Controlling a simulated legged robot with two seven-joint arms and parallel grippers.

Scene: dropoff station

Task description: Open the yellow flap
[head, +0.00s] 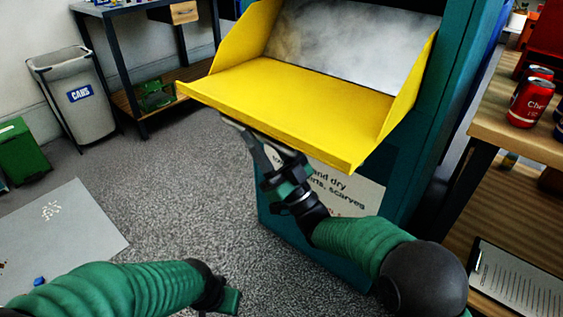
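The yellow flap (300,98) is tipped out from the teal dropoff bin (287,240). Its bottom panel lies nearly flat with a side wall at each end, and the greyish metal inside of the chute shows behind it. My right gripper (238,128) is just below the flap's front edge, near the middle-left, with its fingers pointing up and left. I cannot tell whether it touches the flap, nor how far apart its fingers are. My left arm lies low at the left, and its end (232,300) shows only in part at the bottom edge.
A wooden table with red cans (529,102) stands at the right, with a clipboard (517,280) on a lower shelf. A grey CANS bin (80,120), a green bin (22,152) and a dark-framed table (128,98) stand at the left.

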